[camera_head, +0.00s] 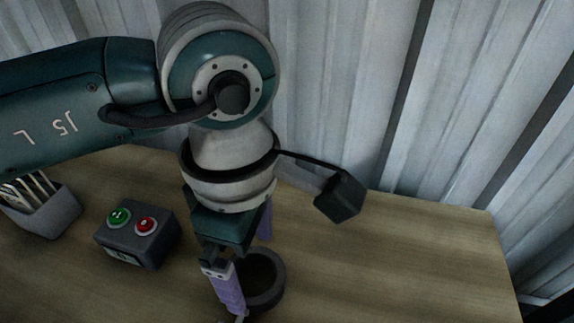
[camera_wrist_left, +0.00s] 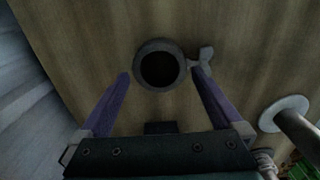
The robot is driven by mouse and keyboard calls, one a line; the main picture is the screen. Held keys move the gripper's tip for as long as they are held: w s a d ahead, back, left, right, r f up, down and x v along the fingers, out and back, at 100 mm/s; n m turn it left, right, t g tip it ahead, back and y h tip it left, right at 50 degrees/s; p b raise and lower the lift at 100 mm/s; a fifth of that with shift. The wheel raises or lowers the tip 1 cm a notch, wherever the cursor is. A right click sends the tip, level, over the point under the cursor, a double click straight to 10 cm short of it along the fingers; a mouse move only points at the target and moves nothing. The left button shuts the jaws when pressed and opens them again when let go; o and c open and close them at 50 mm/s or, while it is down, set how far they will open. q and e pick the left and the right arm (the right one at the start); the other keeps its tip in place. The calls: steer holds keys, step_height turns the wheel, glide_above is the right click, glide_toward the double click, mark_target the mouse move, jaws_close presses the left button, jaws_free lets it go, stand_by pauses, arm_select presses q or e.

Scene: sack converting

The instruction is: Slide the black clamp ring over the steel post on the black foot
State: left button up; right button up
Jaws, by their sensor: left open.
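The dark ring (camera_head: 280,283), which I take as the clamp ring, lies on the wooden table under my left gripper. In the left wrist view the ring (camera_wrist_left: 160,43) shows round with a dark hole, and a small grey tab (camera_wrist_left: 206,55) stands at its right side. My left gripper (camera_head: 248,262) points down and is open. In the left wrist view its purple fingers (camera_wrist_left: 160,74) reach to either side of the ring, with no clear contact. A grey post (camera_wrist_left: 301,131) on a pale round disc (camera_wrist_left: 284,108) shows at the right edge there; I see no black foot.
On the table (camera_head: 420,260), a grey box (camera_head: 148,252) with a green and a red button stands left of my gripper. A grey bin (camera_head: 50,215) with pale strips is at the far left. A corrugated wall (camera_head: 330,90) rises behind. The table's right side is clear.

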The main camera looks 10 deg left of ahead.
arm_select(q)
step_height(320, 180, down, 3)
steer(key=shift+r, duration=0.2)
jaws_close()
stand_by(0.7)
